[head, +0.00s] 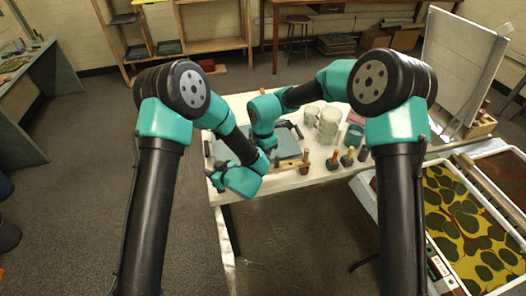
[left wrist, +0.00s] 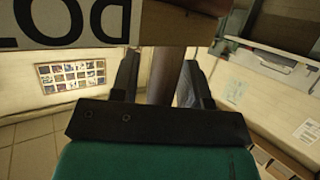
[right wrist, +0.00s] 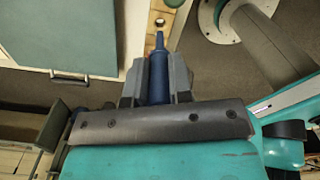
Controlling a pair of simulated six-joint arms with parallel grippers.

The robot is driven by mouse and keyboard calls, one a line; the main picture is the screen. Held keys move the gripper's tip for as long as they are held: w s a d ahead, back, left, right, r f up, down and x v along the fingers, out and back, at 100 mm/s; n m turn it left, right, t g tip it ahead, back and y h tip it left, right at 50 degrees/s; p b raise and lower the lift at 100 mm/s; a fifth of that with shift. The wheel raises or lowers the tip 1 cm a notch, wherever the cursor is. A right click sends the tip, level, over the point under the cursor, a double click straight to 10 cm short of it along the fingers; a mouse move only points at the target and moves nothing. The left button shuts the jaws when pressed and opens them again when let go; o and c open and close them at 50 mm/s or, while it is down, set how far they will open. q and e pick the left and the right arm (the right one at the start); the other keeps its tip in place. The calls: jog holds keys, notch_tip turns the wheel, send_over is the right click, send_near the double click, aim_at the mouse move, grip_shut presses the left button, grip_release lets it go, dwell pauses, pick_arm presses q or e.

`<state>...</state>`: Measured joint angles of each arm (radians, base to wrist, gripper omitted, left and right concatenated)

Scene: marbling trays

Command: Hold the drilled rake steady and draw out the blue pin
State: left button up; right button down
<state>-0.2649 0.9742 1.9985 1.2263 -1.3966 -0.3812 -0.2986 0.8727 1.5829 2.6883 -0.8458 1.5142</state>
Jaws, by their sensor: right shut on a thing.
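The drilled rake's wooden bar (right wrist: 162,18) shows at the top of the right wrist view, with a dark hole in its face. The blue pin (right wrist: 158,70) is between the fingers of my right gripper (right wrist: 157,75), which is shut on it; its thin end points at the hole. A short gap seems to lie between tip and hole. My left gripper (head: 222,182) is at the table's front left corner. In the left wrist view, its fingers (left wrist: 165,80) stand apart with a brown post (left wrist: 166,76) between them and a gap on one side. My right gripper is hidden in the head view.
A grey-green tray (right wrist: 75,35) lies beside the bar. Cups (head: 328,122) and small coloured-top bottles (head: 348,157) stand on the white table to the right. A lettered board (left wrist: 75,22) is close above my left gripper. A marbled tray (head: 470,230) is at the far right.

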pick_arm(q)
jog(key=shift+o, duration=0.8)
jog(key=shift+s, duration=0.1)
jog(key=v, duration=1.2)
jog(key=shift+a, duration=0.2)
jog(key=x, duration=1.1)
jog(key=shift+w+a+f, duration=0.15)
jog(key=shift+w+f, duration=0.05)
jog(key=shift+w, duration=0.2)
